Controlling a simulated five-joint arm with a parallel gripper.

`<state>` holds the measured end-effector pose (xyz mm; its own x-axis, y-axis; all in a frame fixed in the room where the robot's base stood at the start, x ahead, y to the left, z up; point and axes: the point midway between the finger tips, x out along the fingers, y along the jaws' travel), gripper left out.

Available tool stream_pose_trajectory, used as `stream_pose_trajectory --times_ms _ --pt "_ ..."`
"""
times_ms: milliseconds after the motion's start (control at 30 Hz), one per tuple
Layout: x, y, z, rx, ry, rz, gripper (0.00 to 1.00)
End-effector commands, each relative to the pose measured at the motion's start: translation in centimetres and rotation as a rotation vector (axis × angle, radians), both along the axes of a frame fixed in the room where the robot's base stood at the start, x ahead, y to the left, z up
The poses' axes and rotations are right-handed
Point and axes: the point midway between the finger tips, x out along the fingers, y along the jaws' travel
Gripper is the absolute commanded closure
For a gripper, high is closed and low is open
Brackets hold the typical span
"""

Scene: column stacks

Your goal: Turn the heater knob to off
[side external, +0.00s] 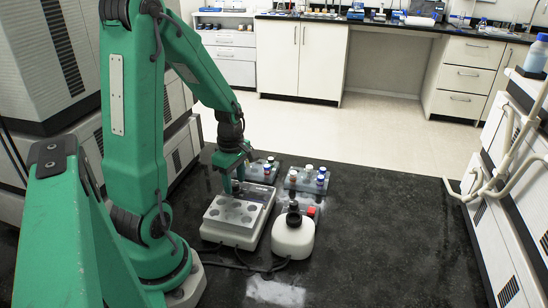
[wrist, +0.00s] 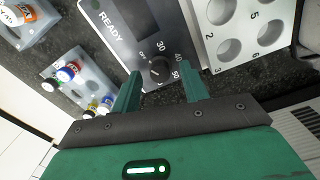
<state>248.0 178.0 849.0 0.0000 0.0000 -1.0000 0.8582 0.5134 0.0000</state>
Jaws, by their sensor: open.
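The heater (side external: 222,228) is a pale block with round wells, standing on the dark bench in the side view. In the wrist view its dark control panel (wrist: 118,22) reads READY, and its wells carry numbers. The black heater knob (wrist: 158,71) sits on the panel with 30, 40 and 50 printed around it. I cannot tell its exact setting. My gripper (wrist: 160,73) is open, its green fingers on either side of the knob with visible gaps in the picture. In the side view my gripper (side external: 234,182) is over the far end of the heater, and the knob is hidden.
A white rounded device with a black top (side external: 293,236) stands right of the heater. Racks with capped vials (side external: 306,180) stand behind; vials (wrist: 70,72) also show left in the wrist view. Cables lie in front of the heater. The bench at right is clear.

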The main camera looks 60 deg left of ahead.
Motion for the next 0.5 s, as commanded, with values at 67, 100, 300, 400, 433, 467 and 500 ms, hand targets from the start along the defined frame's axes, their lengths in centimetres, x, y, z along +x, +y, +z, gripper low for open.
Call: stream_pose_trajectory --times_ms 67,100,300,400,433,467,500 --pt "0.1 0.0 0.4 0.001 -0.002 0.0 0.56" --pt "0.0 0.0 0.7 0.001 -0.002 0.0 0.56" --pt "0.1 0.0 2.6 0.002 -0.003 0.0 0.56" --pt "0.1 0.1 3.8 0.003 -0.004 0.0 0.56" --pt "0.1 0.1 4.2 0.003 -0.004 0.0 0.56" --pt "0.1 0.0 4.5 0.002 -0.003 0.0 0.56" --pt "0.1 0.0 5.0 0.003 -0.004 0.0 0.56"
